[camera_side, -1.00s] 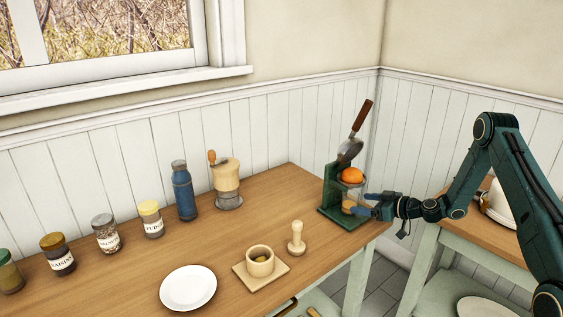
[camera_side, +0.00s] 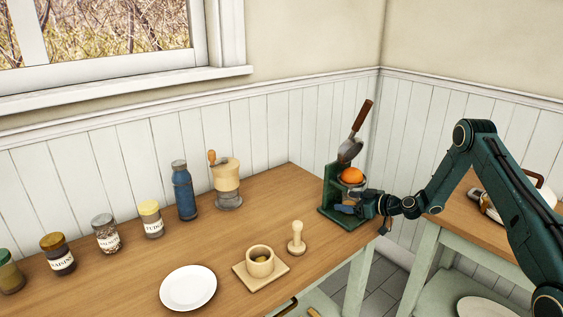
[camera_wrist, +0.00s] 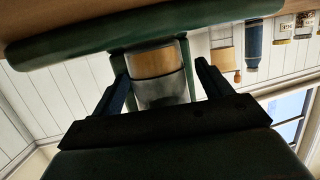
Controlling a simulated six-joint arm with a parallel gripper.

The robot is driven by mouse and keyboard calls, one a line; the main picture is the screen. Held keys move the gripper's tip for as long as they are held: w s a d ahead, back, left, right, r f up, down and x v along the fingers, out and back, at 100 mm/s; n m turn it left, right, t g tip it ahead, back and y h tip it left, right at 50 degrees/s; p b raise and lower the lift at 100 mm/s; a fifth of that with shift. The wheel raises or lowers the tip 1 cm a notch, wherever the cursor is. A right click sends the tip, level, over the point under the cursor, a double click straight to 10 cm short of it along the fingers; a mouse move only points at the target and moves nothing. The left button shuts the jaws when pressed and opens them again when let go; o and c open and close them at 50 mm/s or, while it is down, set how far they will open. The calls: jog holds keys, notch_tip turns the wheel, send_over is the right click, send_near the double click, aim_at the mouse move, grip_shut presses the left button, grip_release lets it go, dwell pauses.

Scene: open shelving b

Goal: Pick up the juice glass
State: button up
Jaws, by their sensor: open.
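The juice glass (camera_wrist: 153,63) with amber juice stands in the green juice press (camera_side: 328,190), low on its base; in the side view my gripper mostly hides it. An orange (camera_side: 352,175) sits in the press above it. My gripper (camera_side: 352,202) is open at the front of the press. In the wrist view, which is upside down, its two fingers (camera_wrist: 160,70) stand on either side of the glass, with gaps showing. A grey band shows above the juice; I cannot tell whether it is glass or press cup.
The press handle (camera_side: 361,116) rises above. A wooden pestle (camera_side: 297,240), a mortar (camera_side: 260,263) on a board and a white plate (camera_side: 188,288) stand to the left. A blue bottle (camera_side: 184,192), a grinder (camera_side: 226,182) and several jars line the back. The table's right edge is close.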

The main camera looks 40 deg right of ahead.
dwell(0.4)
jog(key=c, duration=1.2)
jog(key=shift+o, duration=0.2)
jog(key=shift+r, duration=0.15)
jog(key=shift+r, duration=0.5)
jog(key=shift+a+r, duration=0.15)
jog(key=shift+a, duration=0.05)
jog(key=s+a, duration=0.1)
jog(key=a, duration=0.4)
jog(key=s+a, duration=0.2)
jog(key=a, duration=0.4)
jog(key=s+a, duration=0.2)
jog(key=a, duration=0.4)
